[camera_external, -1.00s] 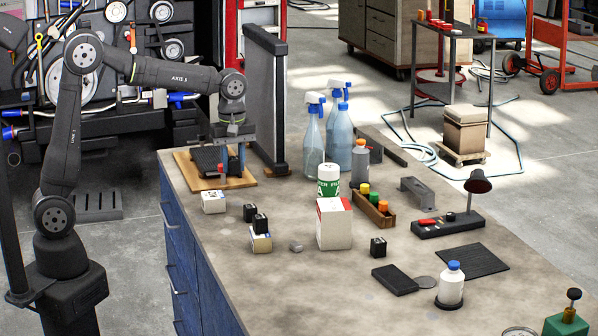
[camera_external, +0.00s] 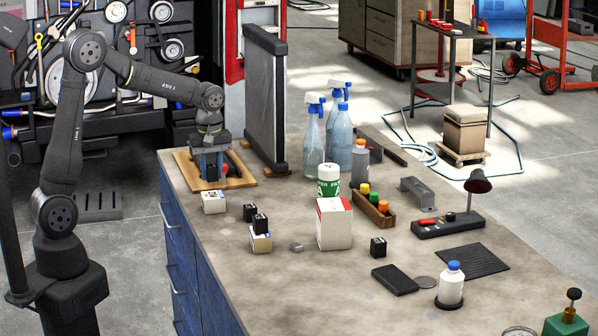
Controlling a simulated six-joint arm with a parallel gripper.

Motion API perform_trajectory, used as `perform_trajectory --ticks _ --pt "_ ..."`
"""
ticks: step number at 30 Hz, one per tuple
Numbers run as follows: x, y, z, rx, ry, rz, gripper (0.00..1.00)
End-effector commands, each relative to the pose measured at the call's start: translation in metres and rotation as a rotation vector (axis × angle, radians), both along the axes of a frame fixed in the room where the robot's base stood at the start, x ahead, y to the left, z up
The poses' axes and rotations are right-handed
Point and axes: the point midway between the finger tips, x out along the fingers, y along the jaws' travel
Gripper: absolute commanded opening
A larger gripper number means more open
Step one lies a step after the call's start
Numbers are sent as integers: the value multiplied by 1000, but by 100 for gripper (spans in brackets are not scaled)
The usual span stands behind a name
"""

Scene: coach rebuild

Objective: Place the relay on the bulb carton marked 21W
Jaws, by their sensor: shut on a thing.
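My gripper (camera_external: 211,172) points down over the wooden board at the bench's far left corner. Its blue fingers are shut on a small dark block, which looks like a relay (camera_external: 212,173); the fingers partly hide it. A small white carton (camera_external: 213,203) stands on the bench just in front of the board, below my gripper in the picture. A second small carton (camera_external: 261,243) stands further right and nearer, with a black cube (camera_external: 260,223) on top. Their markings are too small to read, so I cannot tell which carton says 21W.
A tall dark panel (camera_external: 266,100) stands to the right.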

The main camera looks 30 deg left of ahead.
Motion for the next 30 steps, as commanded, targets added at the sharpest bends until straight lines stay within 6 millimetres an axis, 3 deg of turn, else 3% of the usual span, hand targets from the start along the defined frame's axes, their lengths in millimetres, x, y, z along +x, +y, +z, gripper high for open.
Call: perform_trajectory --ticks 5,12,24,25,27,30 --pt "5 3 -9 1 1 -1 6" --pt "4 3 -41 1 2 -1 6" --pt "4 3 -47 0 0 -1 6" --pt "5 3 -47 -1 -1 -1 34" --pt "5 3 -46 -1 -1 -1 48" --pt "5 3 -46 -1 -1 -1 50"
